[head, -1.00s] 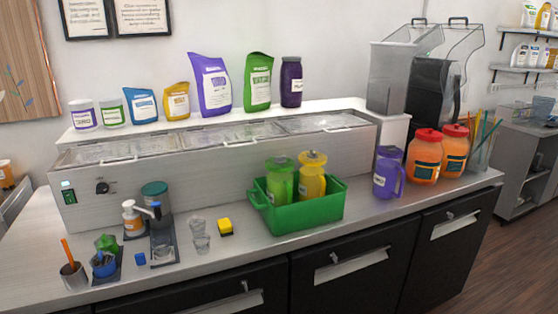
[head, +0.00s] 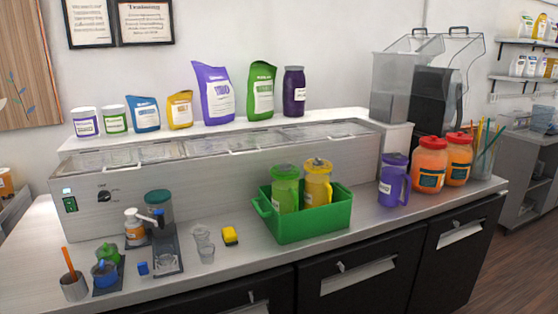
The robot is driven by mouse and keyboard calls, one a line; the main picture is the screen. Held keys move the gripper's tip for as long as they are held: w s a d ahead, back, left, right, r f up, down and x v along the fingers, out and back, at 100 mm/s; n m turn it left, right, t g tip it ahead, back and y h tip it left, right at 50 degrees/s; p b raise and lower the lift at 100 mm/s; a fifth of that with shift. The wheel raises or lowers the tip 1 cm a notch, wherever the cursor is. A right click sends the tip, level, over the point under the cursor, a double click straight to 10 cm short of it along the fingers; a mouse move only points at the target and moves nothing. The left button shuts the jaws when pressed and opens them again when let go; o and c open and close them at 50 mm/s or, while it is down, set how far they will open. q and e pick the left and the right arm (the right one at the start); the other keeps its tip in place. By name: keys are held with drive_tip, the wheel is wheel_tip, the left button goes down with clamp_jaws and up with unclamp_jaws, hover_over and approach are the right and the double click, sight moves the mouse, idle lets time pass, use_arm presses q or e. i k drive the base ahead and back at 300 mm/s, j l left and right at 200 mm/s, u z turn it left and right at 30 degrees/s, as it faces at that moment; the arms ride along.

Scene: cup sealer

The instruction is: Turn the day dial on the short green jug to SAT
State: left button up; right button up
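A green jug (head: 286,190) stands upright in the green bin (head: 310,222) on the counter, and the bin wall hides its lower part. Its lid is green; no day dial or lettering can be read at this size. A yellow jug (head: 318,184) stands beside it on the right in the same bin. A purple jug (head: 392,180) with a handle stands on the counter right of the bin. Neither of my grippers is in view.
Two orange jars with red lids (head: 428,164) stand at the right. The counter in front of the purple jug (head: 400,216) is clear.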

sight(285, 166)
drive_tip(key=j, duration=0.45)
drive_tip(key=i+j, duration=0.1)
drive_tip(key=j, duration=0.3)
drive_tip(key=z, duration=1.85)
